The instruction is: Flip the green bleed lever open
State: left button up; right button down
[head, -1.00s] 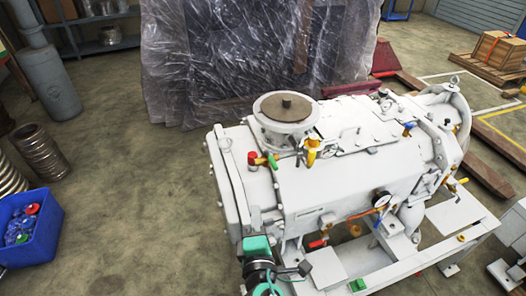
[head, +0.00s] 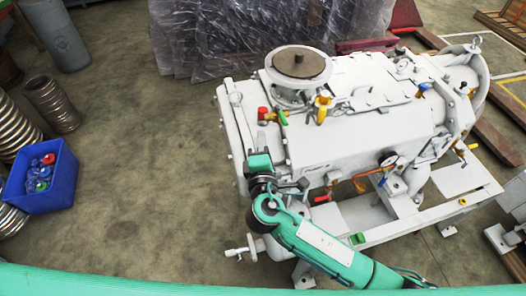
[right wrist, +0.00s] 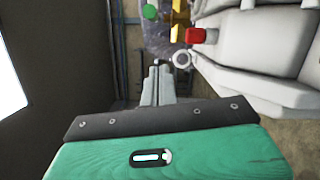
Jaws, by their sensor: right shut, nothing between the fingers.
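The green lever (head: 283,118) sits beside a red cap (head: 262,113) on the top left of the white vacuum machine (head: 350,137). In the right wrist view the red part (right wrist: 195,35) is ahead of my gripper to the right, and a round green part (right wrist: 150,12) is at the top. My right gripper (head: 261,138) is in front of the machine's left end, just below the red cap in the picture. Its fingers (right wrist: 158,70) are shut with nothing between them, apart from the lever. My left gripper is out of view.
A yellow valve (head: 322,108) stands right of the lever, near a round flange (head: 300,65). A blue crate (head: 42,178) and metal hoses (head: 50,103) are on the floor at left. The floor between crate and machine is clear.

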aim_at(281, 115)
pick_arm(q)
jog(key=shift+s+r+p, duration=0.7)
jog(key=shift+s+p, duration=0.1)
jog(key=shift+p, duration=0.15)
pick_arm(e)
jog(key=w+d, duration=0.1)
jog(key=w+d+r, duration=0.1)
jog(key=w+d, duration=0.1)
jog(key=shift+w+d, duration=0.3)
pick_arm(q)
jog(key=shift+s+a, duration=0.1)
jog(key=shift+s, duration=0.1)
pick_arm(e)
jog(key=shift+d+f+y, duration=0.1)
jog(key=shift+d+y, duration=0.1)
jog(key=shift+y, duration=0.2)
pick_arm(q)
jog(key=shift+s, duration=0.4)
pick_arm(e)
jog(key=shift+d+n+y, duration=0.15)
jog(key=shift+n+y, duration=0.35)
